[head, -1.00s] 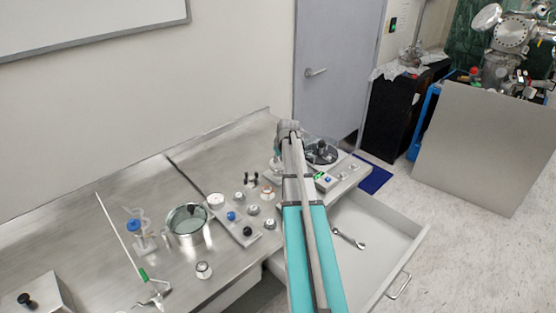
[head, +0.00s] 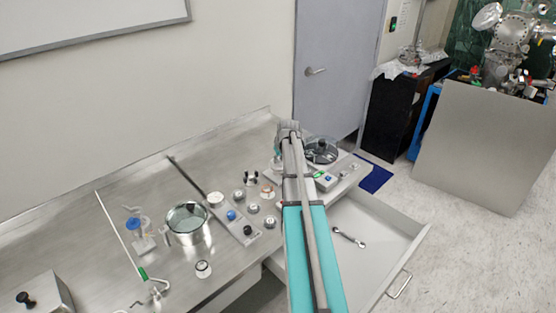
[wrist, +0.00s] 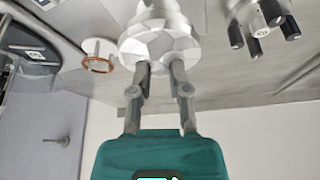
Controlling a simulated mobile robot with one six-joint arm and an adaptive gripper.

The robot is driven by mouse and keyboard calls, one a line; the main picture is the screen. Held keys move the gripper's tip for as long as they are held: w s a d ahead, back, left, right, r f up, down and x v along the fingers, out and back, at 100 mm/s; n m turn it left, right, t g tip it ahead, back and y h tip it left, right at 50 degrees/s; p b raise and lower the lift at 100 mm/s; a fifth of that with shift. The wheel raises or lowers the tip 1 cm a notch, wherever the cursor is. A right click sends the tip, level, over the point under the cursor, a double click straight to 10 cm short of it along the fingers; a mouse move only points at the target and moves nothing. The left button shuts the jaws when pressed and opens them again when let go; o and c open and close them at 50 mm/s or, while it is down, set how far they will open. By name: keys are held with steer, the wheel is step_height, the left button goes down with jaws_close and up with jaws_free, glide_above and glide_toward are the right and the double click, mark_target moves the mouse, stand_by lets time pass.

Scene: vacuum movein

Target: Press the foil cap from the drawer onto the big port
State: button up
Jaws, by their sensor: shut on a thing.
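In the wrist view my gripper (wrist: 160,68) is shut on the foil cap (wrist: 158,38), a silvery-white, faceted, crumpled-looking piece at the top of the picture. It hides whatever lies directly behind it, so I cannot tell whether it touches a port. A small round fitting with a copper-coloured ring (wrist: 99,56) is just left of the cap, and also shows in the head view (head: 267,190). I cannot single out the big port. The open drawer (head: 385,215) is right of my arm in the head view. My gripper's fingers are hidden there behind the arm.
A wrench (head: 349,238) lies in the drawer. On the steel bench are a metal pot (head: 188,224), several small fittings and a round dish (head: 321,150). A part with black pegs (wrist: 266,22) is right of the cap. The bench's left middle is fairly clear.

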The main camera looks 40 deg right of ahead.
steer(key=shift+f, duration=0.25)
stand_by(0.3)
steer(key=o, duration=0.8)
steer(key=shift+o, duration=0.2)
stand_by(0.5)
steer(key=shift+r, duration=0.15)
